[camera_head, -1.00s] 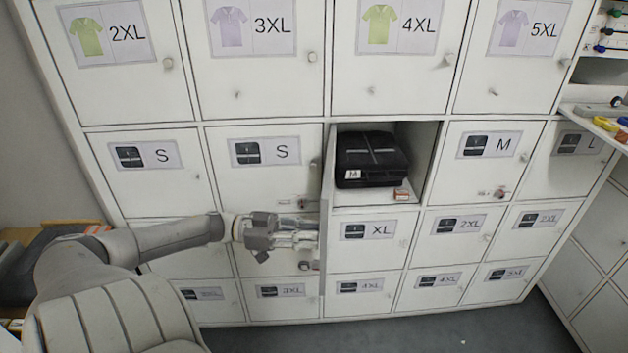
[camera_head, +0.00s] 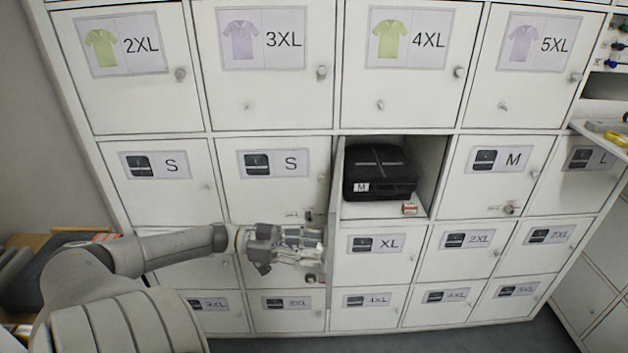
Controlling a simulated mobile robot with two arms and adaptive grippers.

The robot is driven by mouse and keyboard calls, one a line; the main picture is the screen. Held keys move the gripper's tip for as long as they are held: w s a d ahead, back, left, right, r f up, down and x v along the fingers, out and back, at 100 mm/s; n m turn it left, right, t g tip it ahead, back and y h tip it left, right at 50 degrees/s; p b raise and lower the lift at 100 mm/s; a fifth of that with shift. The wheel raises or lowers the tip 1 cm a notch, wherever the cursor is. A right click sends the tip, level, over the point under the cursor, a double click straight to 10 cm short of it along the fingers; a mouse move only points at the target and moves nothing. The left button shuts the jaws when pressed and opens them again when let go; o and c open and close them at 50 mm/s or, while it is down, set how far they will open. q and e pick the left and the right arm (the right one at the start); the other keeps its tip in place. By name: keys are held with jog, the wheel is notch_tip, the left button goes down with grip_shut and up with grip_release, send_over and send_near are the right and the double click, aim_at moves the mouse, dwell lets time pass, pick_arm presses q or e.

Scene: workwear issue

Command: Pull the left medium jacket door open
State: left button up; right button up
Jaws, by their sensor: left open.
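The left medium jacket door (camera_head: 335,206) stands swung open to the left, seen nearly edge-on. Its compartment (camera_head: 432,172) is open and holds a folded black jacket (camera_head: 378,168) with an M tag. My left gripper (camera_head: 318,246) is open at the lower part of the door, on its left side; whether it touches the door or its knob cannot be told. My right gripper is not in view.
A small orange-and-white item (camera_head: 410,208) lies at the compartment's front edge. The right M door (camera_head: 505,170) is closed, with a lock on it. A shelf (camera_head: 600,134) with a yellow item juts out at right.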

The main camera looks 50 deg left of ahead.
pick_arm(q)
jog(key=v, duration=1.1)
